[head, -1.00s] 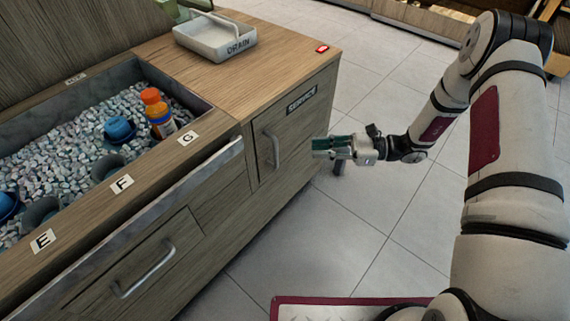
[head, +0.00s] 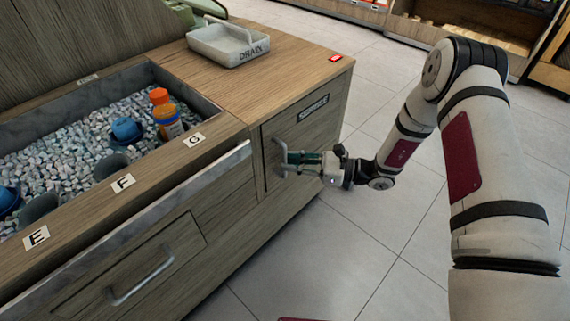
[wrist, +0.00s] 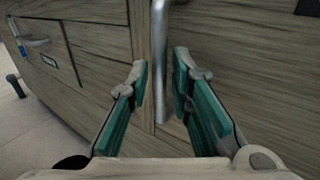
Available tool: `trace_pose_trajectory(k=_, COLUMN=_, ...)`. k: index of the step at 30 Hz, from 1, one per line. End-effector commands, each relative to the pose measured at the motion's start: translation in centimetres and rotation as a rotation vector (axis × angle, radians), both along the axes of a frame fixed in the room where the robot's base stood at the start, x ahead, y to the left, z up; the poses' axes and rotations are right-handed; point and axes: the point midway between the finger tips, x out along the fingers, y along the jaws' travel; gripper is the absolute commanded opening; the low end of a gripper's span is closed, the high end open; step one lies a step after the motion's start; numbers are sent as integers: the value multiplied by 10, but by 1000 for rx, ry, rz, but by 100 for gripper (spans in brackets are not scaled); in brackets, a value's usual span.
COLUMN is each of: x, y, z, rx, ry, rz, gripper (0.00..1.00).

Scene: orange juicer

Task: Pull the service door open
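The service door (head: 313,134) is a wooden panel at the right end of the counter front, with a dark SERVICE label. It looks closed. Its vertical metal handle (head: 279,157) is on the door's left side; in the wrist view the handle (wrist: 161,70) stands upright between the fingertips. My gripper (head: 290,158) is at the handle, level with its middle. In the wrist view my gripper (wrist: 158,85) is open, with one teal-padded finger on each side of the handle. A gap shows at the left finger; the right finger is close to the handle, and contact is unclear.
An ice bin (head: 70,130) with bottles and cups is left of the door. A DRAIN tray (head: 228,43) and a small red item (head: 335,58) sit on the counter top. A lower drawer handle (head: 143,275) sticks out at left. The tiled floor (head: 375,240) in front is clear.

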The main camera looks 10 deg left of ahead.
Motion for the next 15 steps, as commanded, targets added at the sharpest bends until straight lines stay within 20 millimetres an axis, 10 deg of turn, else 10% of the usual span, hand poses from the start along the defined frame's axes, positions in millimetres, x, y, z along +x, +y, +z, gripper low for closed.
trace_pose_trajectory(k=15, x=2, y=20, z=0, rx=-1, ry=0, rz=0, gripper=20)
